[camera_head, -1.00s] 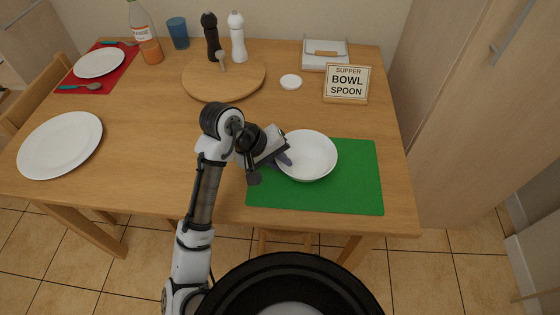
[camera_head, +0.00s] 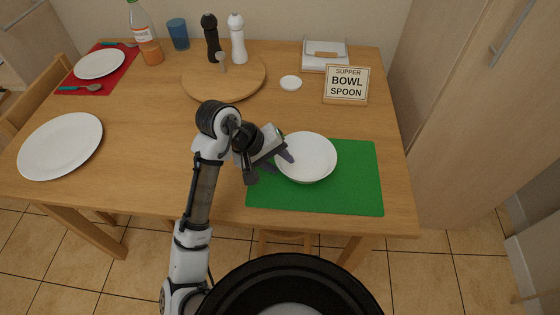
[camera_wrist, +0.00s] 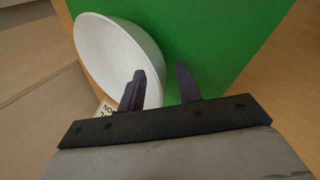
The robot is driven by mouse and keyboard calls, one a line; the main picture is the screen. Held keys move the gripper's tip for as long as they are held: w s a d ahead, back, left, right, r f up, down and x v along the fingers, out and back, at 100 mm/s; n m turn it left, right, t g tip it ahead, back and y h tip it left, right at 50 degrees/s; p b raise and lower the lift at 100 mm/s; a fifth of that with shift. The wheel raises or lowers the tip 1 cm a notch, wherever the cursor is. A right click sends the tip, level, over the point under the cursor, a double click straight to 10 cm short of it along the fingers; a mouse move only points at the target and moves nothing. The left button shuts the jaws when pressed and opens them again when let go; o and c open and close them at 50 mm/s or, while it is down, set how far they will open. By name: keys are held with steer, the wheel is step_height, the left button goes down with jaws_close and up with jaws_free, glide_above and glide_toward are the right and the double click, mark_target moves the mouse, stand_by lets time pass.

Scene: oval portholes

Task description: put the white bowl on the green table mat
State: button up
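My gripper (camera_head: 280,161) is at the bowl's left side. In the wrist view my gripper (camera_wrist: 161,78) has its two fingers spread apart. The left finger overlaps the bowl's near wall and the right finger is over the green mat. Whether a finger touches the bowl I cannot tell.
A sign reading "SUPPER BOWL SPOON" (camera_head: 346,84) stands behind the mat. A small white dish (camera_head: 290,82) and a round wooden board (camera_head: 210,85) with shakers are further back. A white plate (camera_head: 60,145) lies at left. The mat's right part is clear.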

steer(key=v, duration=1.1)
steer(key=shift+w, duration=0.1)
